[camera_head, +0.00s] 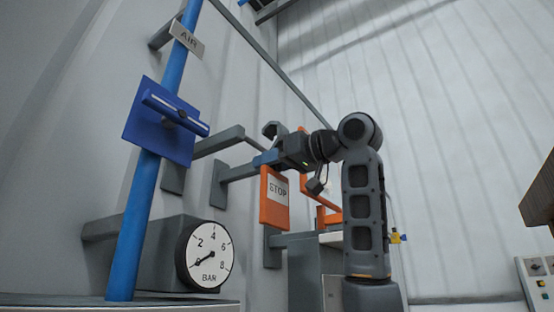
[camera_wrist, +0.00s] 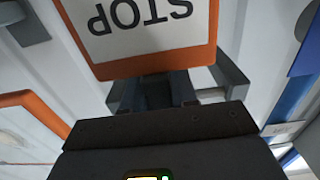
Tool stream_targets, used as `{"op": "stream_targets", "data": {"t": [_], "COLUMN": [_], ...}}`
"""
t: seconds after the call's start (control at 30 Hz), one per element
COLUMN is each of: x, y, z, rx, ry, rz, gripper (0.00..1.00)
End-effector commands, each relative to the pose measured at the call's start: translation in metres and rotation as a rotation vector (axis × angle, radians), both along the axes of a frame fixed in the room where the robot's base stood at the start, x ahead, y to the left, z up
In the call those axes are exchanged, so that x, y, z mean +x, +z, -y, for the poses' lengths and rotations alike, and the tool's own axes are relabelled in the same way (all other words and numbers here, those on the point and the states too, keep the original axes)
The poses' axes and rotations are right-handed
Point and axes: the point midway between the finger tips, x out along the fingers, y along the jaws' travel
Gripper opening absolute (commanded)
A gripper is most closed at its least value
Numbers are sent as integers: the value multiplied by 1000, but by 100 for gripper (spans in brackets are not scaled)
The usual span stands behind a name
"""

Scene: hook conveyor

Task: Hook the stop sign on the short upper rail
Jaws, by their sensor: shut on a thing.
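The stop sign (camera_head: 276,198) is an orange plate with a white STOP panel. It hangs roughly upright below my gripper (camera_head: 266,158), which is shut on its upper part. In the wrist view the sign (camera_wrist: 150,58) appears upside down, just beyond my gripper (camera_wrist: 152,92). A dark curved hook end (camera_head: 271,130) shows above the gripper; I cannot tell whether it belongs to the sign. Two short grey rails stick out from the wall, an upper one (camera_head: 218,141) and a lower one (camera_head: 238,172) ending near the gripper. I cannot tell whether the sign touches either.
A blue pipe (camera_head: 130,240) with a blue valve plate (camera_head: 145,125) stands left. A pressure gauge (camera_head: 204,256) is at its foot. An orange frame (camera_head: 326,216) is behind the sign, and a long thin rail (camera_head: 285,78) runs diagonally above.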

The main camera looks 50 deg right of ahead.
Motion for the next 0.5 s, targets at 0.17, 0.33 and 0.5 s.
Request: {"op": "stream_targets", "data": {"t": [0.17,0.33,0.5], "x": [13,25,35], "y": [0,-1,-7], "z": [-1,-1,-1], "rx": [-1,0,1], "ry": [1,0,0], "rz": [-1,-2,-1], "gripper": [0,0,0]}}
